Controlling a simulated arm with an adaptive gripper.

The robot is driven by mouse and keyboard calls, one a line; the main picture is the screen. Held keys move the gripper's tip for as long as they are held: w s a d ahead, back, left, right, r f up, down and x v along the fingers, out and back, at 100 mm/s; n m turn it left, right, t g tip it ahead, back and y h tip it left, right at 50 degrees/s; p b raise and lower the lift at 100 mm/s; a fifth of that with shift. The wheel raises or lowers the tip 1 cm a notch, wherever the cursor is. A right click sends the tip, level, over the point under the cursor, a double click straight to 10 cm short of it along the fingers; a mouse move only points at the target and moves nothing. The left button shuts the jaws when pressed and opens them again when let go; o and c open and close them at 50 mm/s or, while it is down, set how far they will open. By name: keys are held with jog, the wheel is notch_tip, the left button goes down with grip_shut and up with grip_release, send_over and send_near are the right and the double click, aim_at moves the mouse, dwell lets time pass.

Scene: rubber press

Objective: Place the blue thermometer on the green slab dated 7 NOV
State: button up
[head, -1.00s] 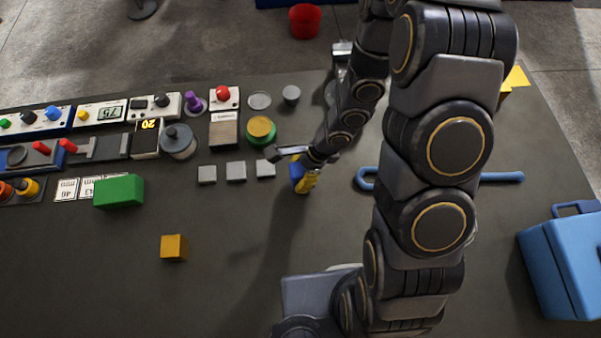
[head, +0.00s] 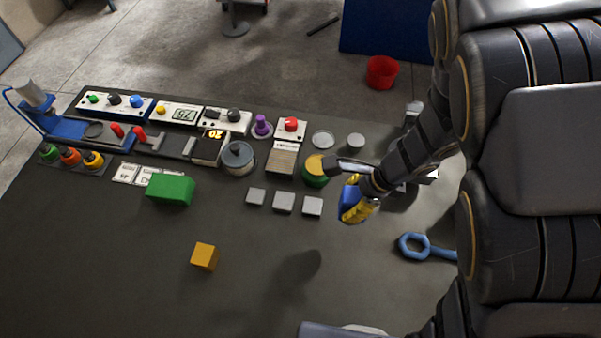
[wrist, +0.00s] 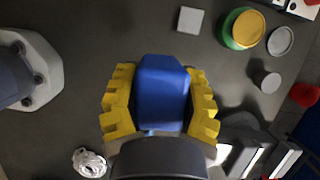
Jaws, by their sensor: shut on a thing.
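My gripper (head: 357,206) has yellow fingers and is shut on a blue block-like body, which I take for the blue thermometer (head: 348,195). In the wrist view the thermometer (wrist: 161,92) sits between both toothed yellow fingers (wrist: 160,100); no display or probe shows. It appears held above the table, right of the small grey squares. The green slab (head: 171,189) lies at the left of the table in the head view, partly covering white cards (head: 125,173) printed with characters. I cannot read a date on slab or cards.
Small grey squares (head: 284,202) and a green-and-yellow round piece (head: 317,179) lie near my gripper. An orange cube (head: 204,257) lies below the slab. Devices line the back, including a grey pot (head: 239,160). A blue wrench (head: 425,247) lies at the right. The middle front is clear.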

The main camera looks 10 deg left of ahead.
jog(key=shift+w+a+r, duration=0.1)
jog(key=shift+w+a, duration=0.05)
jog(key=shift+a, duration=0.25)
jog(key=s+a+r, duration=0.2)
jog(key=a+r, duration=0.1)
jog(key=a, duration=0.7)
jog(key=s+a+r+m, duration=0.1)
jog(key=s+a+r, duration=0.15)
jog(key=a, duration=0.65)
jog(key=s+a+r, duration=0.1)
jog(key=a+r, duration=0.2)
jog(key=a, duration=0.7)
send_over(164, 184)
notch_tip(164, 184, down, 10)
jog(key=shift+f, duration=1.4)
jog(key=shift+f, duration=0.4)
